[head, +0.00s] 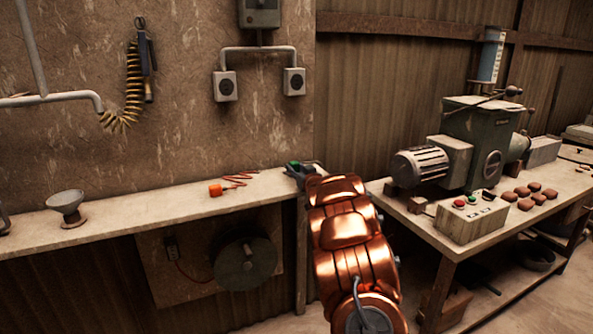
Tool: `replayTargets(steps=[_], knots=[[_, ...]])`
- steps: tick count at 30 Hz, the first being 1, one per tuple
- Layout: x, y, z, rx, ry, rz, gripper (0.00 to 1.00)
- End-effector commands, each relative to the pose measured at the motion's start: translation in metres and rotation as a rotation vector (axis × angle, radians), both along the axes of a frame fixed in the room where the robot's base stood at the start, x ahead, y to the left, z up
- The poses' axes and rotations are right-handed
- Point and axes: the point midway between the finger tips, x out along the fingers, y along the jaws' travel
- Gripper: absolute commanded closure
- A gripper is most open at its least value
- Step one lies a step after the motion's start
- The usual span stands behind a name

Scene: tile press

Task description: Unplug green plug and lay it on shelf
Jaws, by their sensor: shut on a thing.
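The green plug (293,164) shows as a small patch of green at the jaws of my gripper (295,170). My gripper is shut on it, over the right end of the wall shelf (140,209). I cannot tell whether the plug touches the shelf top. Most of the plug is hidden by the gripper, and my copper-coloured arm covers the area just right of it. Two grey wall sockets, a left one (225,86) and a right one (293,82), hang above under a pipe, with no plug in either.
A grey funnel-like cup (66,206) stands farther left, with bare shelf between. At right, a workbench holds a green machine (477,135), a button box (471,217) and several brown tiles.

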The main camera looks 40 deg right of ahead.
Motion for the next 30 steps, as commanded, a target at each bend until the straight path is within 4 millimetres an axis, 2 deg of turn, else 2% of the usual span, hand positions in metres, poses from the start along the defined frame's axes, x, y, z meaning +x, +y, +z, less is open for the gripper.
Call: replayTargets(steps=[1, 9, 30], knots=[[0.0000, 0.0001, 0.0003, 0.000, 0.000, 0.000, 0.64], [0.0000, 0.0001, 0.0002, 0.000, 0.000, 0.000, 0.36], [-0.0013, 0.0005, 0.0021, 0.000, 0.000, 0.000, 0.36]])
